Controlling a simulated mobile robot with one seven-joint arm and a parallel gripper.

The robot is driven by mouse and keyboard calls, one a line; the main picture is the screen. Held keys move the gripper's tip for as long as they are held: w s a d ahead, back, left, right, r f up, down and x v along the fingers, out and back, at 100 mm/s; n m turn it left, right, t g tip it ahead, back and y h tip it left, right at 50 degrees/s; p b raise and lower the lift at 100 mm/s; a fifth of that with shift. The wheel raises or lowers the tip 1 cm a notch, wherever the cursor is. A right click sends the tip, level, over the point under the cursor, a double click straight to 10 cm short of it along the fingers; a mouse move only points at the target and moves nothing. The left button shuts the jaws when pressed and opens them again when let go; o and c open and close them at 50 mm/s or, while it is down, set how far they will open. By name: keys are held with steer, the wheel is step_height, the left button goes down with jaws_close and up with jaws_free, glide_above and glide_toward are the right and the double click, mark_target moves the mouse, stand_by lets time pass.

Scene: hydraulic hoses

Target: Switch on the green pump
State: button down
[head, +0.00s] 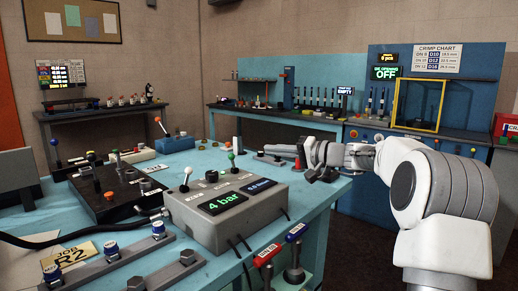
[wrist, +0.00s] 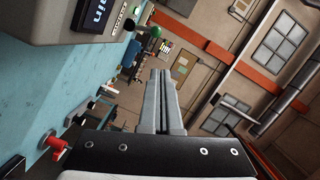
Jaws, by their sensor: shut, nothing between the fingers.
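A grey control box (head: 225,215) with lit displays reading "4 bar" and what looks like a flow value stands on the blue table. A lever with a green ball (head: 232,157) rises from its back edge, and a lever with a white ball (head: 186,172) stands on its left part. In the wrist view the box (wrist: 60,35) fills the top left corner, with the green ball (wrist: 129,24) beside it. My gripper (head: 272,148) is right of the green-ball lever and apart from it. Its fingers (wrist: 167,75) are together and empty. I see no part labelled as the green pump.
Red and blue handled valves (head: 267,254) sit at the table's front edge. A blue bench with a yellow-framed machine (head: 418,104) stands behind.

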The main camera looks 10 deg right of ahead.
steer(key=v, duration=0.3)
steer(key=shift+s+d, duration=0.3)
